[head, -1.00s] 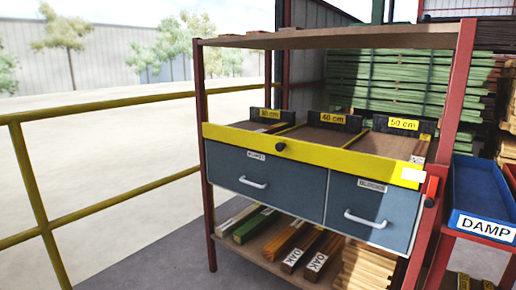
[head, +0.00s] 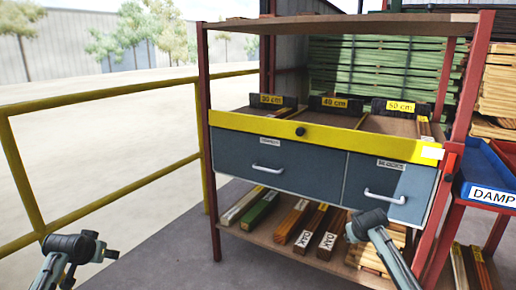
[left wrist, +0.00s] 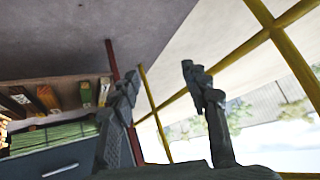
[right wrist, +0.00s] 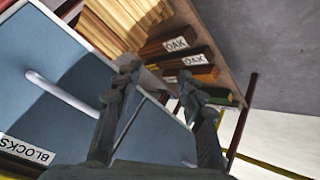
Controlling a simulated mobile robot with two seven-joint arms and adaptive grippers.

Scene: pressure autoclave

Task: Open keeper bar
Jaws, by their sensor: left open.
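The yellow keeper bar (head: 240,124) runs across the front of the shelf's upper level, above the drawers. A black knob (head: 300,131) is on it, and a red part (head: 450,157) is by its right end at the post. My left gripper (head: 83,246) is low at the left, apart from the rack; its fingers stand open and empty in the left wrist view (left wrist: 158,78). My right gripper (head: 366,223) is in front of and below the right drawer. Its fingers are spread and empty in the right wrist view (right wrist: 158,80).
Two grey drawers (head: 280,165) with white handles sit under the bar. Timber lengths (head: 285,222) lie on the lower shelf. A blue DAMP tray (head: 487,170) stands at the right. A yellow railing (head: 130,92) runs at the left. Floor at front left is clear.

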